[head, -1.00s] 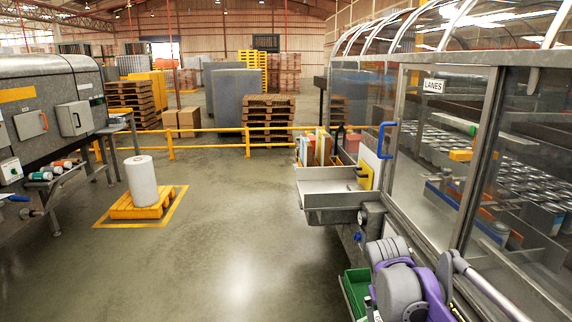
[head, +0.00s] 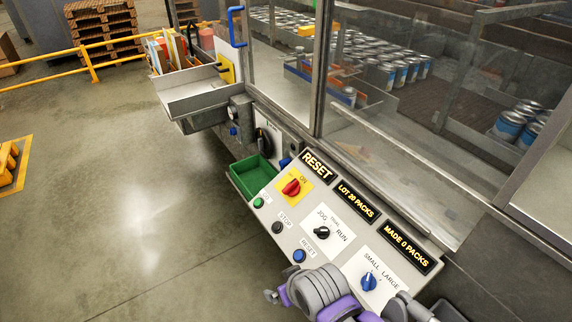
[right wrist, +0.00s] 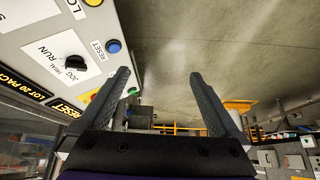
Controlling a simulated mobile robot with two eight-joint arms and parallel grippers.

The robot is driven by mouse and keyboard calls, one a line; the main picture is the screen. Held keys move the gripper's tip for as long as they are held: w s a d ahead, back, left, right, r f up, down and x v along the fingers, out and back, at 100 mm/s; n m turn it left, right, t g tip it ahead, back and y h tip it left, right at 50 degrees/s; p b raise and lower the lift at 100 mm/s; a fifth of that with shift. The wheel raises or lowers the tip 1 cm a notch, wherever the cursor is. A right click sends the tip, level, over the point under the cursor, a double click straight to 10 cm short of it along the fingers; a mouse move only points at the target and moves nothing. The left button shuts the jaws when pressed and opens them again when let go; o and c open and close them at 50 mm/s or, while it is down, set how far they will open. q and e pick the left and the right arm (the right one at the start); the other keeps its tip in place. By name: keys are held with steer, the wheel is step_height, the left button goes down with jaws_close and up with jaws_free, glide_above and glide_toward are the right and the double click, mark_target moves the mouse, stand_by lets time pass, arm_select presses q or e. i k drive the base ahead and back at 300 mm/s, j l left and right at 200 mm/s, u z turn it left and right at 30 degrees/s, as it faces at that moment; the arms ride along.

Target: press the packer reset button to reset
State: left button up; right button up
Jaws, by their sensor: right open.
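The blue RESET button (head: 299,256) sits on the sloped control panel (head: 297,222), below the black STOP button (head: 277,228) and the green button (head: 258,203). In the right wrist view the blue button (right wrist: 113,46) lies just above and left of the left fingertip. In the head view my right arm's wrist covers the panel's lower edge. A black display (head: 317,166) reads RESET. My left gripper is not in view.
The panel also bears a red switch (head: 291,188) on yellow, a JOG/RUN knob (head: 322,233) and a blue SMALL/LARGE knob (head: 369,281). Displays read LOT 20 PACKS and MADE 0 PACKS. A green bin (head: 252,176) stands left of the panel. Open floor lies left.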

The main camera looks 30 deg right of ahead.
mark_target(299, 255)
steer(key=z, duration=1.6)
